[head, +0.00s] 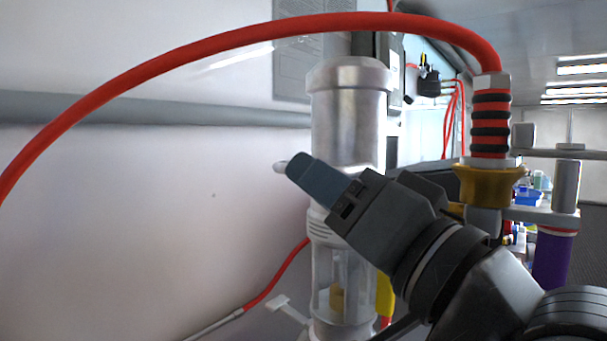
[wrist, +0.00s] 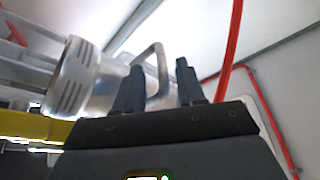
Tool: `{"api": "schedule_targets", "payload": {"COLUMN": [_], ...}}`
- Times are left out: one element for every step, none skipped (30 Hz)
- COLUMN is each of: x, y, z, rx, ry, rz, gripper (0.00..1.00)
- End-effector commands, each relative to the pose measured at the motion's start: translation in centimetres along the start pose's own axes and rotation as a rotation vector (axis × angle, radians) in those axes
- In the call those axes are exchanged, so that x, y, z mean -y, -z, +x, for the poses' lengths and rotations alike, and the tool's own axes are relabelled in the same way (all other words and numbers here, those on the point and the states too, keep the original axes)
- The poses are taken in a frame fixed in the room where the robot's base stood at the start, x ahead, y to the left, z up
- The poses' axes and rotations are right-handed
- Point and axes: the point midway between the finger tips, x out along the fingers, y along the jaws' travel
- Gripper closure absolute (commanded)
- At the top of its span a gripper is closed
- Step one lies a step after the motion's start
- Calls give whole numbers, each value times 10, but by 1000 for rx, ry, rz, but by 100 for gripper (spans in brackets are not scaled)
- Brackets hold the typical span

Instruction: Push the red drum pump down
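A red-and-black ribbed fitting (head: 490,125) stands upright at the right of the head view, in a brass collar (head: 487,185), with a red hose at its top. It is the most pump-like red part, but I cannot tell whether it is the red drum pump. My gripper (head: 294,166) is left of it, in front of a clear-and-metal cylinder (head: 347,120). In the wrist view my gripper (wrist: 158,75) has its two fingers apart, with a grey metal loop handle (wrist: 158,55) showing between them. I cannot tell whether they touch it. My arm hides part of the cylinder.
The red hose (head: 250,38) arches across the top of the head view. A white wall (head: 120,190) with a grey rail (head: 150,110) is behind. A purple cylinder (head: 552,258) hangs at the right, with shelves beyond. A yellow part (wrist: 25,125) shows at left in the wrist view.

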Motion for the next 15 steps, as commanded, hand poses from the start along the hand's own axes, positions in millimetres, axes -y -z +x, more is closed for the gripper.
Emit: {"api": "schedule_targets", "payload": {"x": [3, 3, 3, 2, 2, 2, 2, 2, 2, 1, 1, 1, 1, 1, 1], "y": [2, 2, 2, 2, 2, 2, 2, 1, 1, 1, 1, 1, 1, 1, 1], "z": [10, 14, 19, 22, 25, 28, 30, 32, 33, 34, 35, 35, 35, 35, 35], "rx": [1, 1, 1, 1, 1, 1, 1, 0, 0, 0, -1, -1, -1, -1, -1], "ry": [1, 1, 2, 2, 2, 2, 1, 0, 0, 0, 0, 0, 0, 0, 0], "rz": [-1, -1, 0, 0, 0, -1, -1, -1, -1, -1, -2, -1, -1, -1, -1], "gripper": [61, 61, 61, 61, 61, 61, 61, 61, 61, 61, 61, 61, 61, 61, 61]}}
